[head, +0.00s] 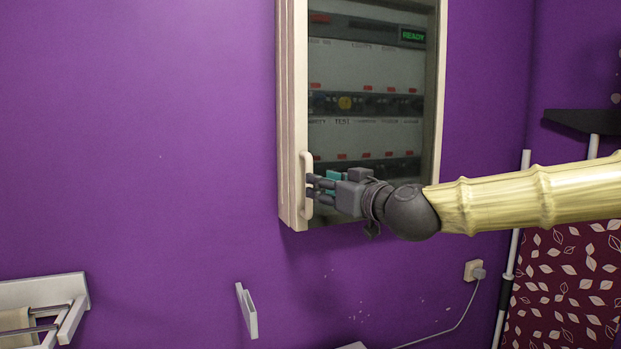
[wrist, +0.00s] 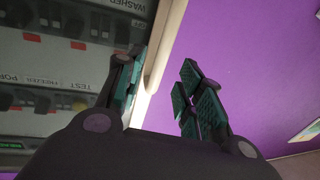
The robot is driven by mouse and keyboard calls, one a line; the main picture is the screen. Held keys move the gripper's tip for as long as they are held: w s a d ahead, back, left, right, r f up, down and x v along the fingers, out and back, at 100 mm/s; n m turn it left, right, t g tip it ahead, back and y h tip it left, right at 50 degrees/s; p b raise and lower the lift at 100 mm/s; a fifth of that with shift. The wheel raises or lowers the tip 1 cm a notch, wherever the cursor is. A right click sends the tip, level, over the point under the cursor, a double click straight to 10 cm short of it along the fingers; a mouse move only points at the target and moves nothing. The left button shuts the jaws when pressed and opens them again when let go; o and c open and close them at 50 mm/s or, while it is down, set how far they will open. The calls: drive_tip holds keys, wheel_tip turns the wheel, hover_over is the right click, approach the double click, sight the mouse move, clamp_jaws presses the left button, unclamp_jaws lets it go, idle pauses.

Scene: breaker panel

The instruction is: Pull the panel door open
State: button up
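The breaker panel's door (head: 292,110) has a cream frame around a dark window and hangs on the purple wall. It looks closed, though a small gap would be hard to see. A pale vertical bar handle (head: 307,160) sits low on the door's left side. My gripper (head: 318,187) is at the handle's lower half, its fingers pointing left. In the wrist view, my gripper (wrist: 160,85) has its fingers spread, one over the window side and one over the wall side, with the cream frame (wrist: 165,45) between them.
Labelled breaker rows (head: 365,104) show behind the window. A white rack (head: 40,300) is at lower left and a small white bracket (head: 246,308) is below the panel. A wall socket (head: 474,270) is at lower right. The wall left of the door is clear.

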drive_tip(key=p, duration=0.2)
hover_over(309, 214)
drive_tip(key=w, duration=0.1)
idle(0.4)
clamp_jaws()
